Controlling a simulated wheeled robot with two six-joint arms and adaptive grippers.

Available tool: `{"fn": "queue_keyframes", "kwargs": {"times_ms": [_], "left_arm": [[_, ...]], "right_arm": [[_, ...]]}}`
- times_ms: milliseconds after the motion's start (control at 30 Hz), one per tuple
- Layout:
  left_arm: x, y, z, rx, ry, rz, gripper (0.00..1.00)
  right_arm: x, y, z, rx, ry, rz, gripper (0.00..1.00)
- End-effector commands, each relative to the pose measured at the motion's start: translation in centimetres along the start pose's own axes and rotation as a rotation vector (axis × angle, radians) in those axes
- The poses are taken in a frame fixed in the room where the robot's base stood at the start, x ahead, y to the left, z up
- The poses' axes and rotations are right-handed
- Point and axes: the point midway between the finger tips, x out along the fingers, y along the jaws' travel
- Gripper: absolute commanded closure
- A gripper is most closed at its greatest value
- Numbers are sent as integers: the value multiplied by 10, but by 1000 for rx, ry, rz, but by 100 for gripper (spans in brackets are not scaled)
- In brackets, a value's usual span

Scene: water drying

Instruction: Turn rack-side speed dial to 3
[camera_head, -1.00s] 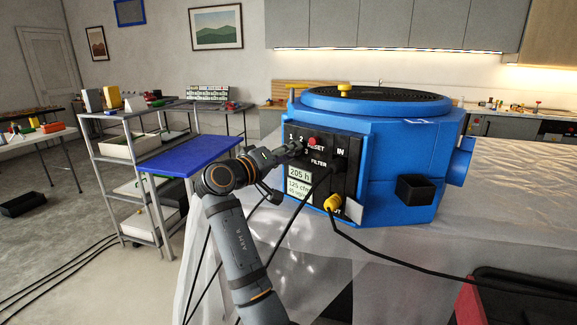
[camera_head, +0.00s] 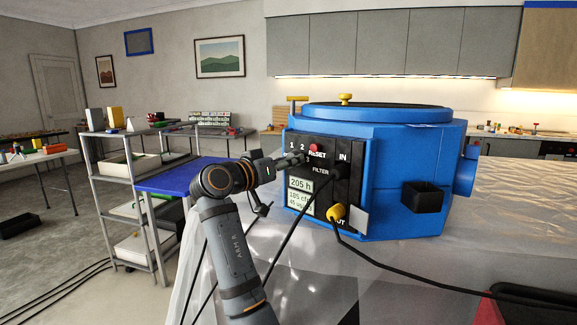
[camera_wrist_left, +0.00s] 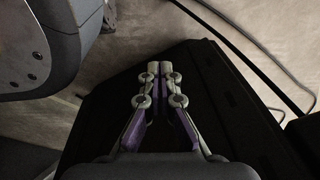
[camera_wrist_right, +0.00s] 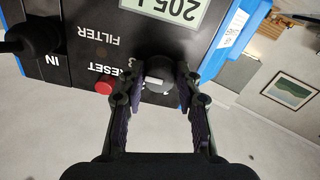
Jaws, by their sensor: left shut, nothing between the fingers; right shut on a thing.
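The speed dial (camera_wrist_right: 160,70) is a dark round knob with a small white mark, on the black control panel (camera_head: 350,185) of the blue machine (camera_head: 400,160). My right gripper (camera_wrist_right: 162,88) has one finger on each side of the dial and is shut on it. In the head view my right gripper (camera_head: 296,158) hides the dial. The numerals 1 and 2 show above it; I cannot see a 3 there, nor read the dial's setting. My left gripper (camera_wrist_left: 152,72) is shut and empty over a dark surface in the left wrist view.
The red RESET button (camera_head: 315,147) sits close beside the dial. Black cables run from the panel, one from a yellow plug (camera_head: 336,212).

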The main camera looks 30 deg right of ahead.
Motion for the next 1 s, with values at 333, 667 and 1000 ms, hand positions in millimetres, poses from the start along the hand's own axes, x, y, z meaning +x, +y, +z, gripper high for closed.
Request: {"fn": "queue_keyframes", "kwargs": {"times_ms": [333,667,1000], "left_arm": [[-1,0,-3,0,3,0,100],[-1,0,-3,0,4,0,100],[0,0,0,0,-2,0,100]], "right_arm": [[0,0,-1,14,2,0,98],[0,0,-1,13,1,0,44],[0,2,-7,14,1,0,44]]}}
